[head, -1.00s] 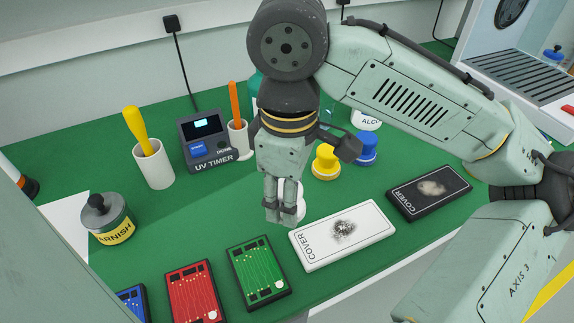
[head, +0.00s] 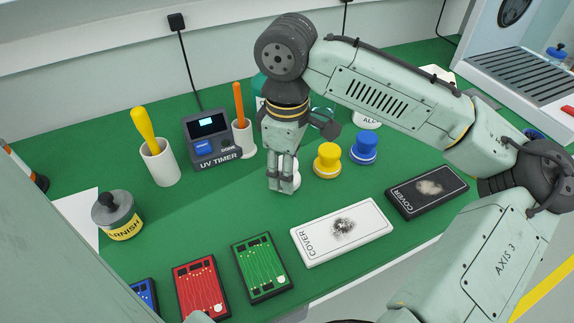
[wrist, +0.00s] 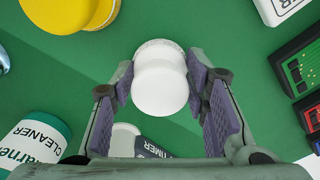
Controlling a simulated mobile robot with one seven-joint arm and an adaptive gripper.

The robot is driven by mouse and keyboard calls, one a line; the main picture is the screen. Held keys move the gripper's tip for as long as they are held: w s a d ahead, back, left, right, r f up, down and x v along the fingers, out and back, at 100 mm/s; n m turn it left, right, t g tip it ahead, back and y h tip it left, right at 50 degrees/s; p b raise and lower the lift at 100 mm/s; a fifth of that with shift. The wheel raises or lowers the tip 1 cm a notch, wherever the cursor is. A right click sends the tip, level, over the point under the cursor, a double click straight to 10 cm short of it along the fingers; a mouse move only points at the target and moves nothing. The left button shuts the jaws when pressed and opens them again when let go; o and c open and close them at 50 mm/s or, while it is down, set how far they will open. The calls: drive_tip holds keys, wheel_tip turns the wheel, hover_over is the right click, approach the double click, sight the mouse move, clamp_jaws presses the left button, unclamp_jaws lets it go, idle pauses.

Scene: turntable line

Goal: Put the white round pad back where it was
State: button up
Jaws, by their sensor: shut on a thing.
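The white round pad (wrist: 160,82) sits between the two finger pads of my gripper in the wrist view. My gripper (head: 282,186) is shut on it and points down over the green table, left of the yellow round pad (head: 327,160). In the head view the fingers hide most of the white pad (head: 295,183). I cannot tell whether it touches the table. A blue round pad (head: 364,148) stands right of the yellow one.
The UV timer (head: 211,140) and a white cup with an orange handle (head: 243,138) stand behind left. The white cover (head: 342,233) and green board (head: 262,268) lie in front, the black cover (head: 427,191) at right. A cleaner bottle (wrist: 38,145) shows in the wrist view.

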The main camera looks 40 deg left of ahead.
drive_tip(key=shift+f, duration=0.2)
drive_tip(key=o, duration=1.1)
drive_tip(key=shift+r, duration=0.1)
wheel_tip(320, 180, up, 12)
drive_tip(key=shift+r+b, duration=0.15)
drive_tip(key=shift+b, duration=0.3)
